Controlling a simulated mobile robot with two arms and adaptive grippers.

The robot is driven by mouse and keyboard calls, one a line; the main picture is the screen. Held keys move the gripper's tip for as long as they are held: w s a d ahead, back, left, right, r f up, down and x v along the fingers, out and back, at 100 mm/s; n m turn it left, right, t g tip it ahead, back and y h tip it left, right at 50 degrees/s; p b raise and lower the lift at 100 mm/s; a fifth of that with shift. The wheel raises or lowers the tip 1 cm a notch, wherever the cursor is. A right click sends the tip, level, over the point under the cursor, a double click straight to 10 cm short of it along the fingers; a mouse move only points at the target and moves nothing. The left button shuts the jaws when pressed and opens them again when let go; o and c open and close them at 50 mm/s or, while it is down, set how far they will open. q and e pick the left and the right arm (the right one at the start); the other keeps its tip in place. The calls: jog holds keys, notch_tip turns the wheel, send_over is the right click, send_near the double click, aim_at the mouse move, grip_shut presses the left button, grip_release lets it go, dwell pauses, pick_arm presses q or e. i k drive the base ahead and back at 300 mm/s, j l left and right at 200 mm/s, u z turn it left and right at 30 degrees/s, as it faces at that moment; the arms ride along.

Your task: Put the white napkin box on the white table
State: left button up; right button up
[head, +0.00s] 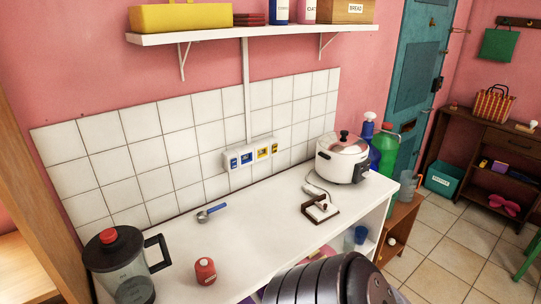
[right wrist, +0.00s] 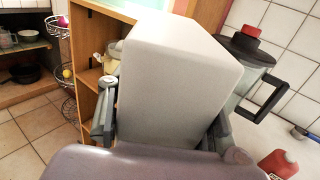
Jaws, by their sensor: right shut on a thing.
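The white napkin box (right wrist: 175,80) shows in the right wrist view as a large plain pale block, tilted in the picture. My right gripper (right wrist: 163,125) is shut on it, with one finger on each side. The box is not seen in the head view. The white table (head: 250,230) runs along the tiled wall in the head view. My dark ribbed arm part covers its front edge at the bottom, and the right gripper is hidden there. My left gripper is in neither view.
On the table are a blender jug (head: 118,265), a red timer-like item (head: 205,271), a blue scoop (head: 211,212), a brown stand (head: 320,208) and a rice cooker (head: 341,158). The middle is clear. A wall shelf (head: 250,32) hangs above.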

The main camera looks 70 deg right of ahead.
aim_at(247, 259)
jog(key=z, duration=1.45)
jog(key=i+j+z, duration=0.15)
jog(key=j, duration=0.15)
jog(key=i+j+z, duration=0.2)
jog(key=j, duration=0.15)
jog(key=i+j+z, duration=0.15)
jog(key=j, duration=0.2)
jog(key=j+z, duration=0.2)
jog(key=j, duration=0.15)
jog(key=i, duration=0.05)
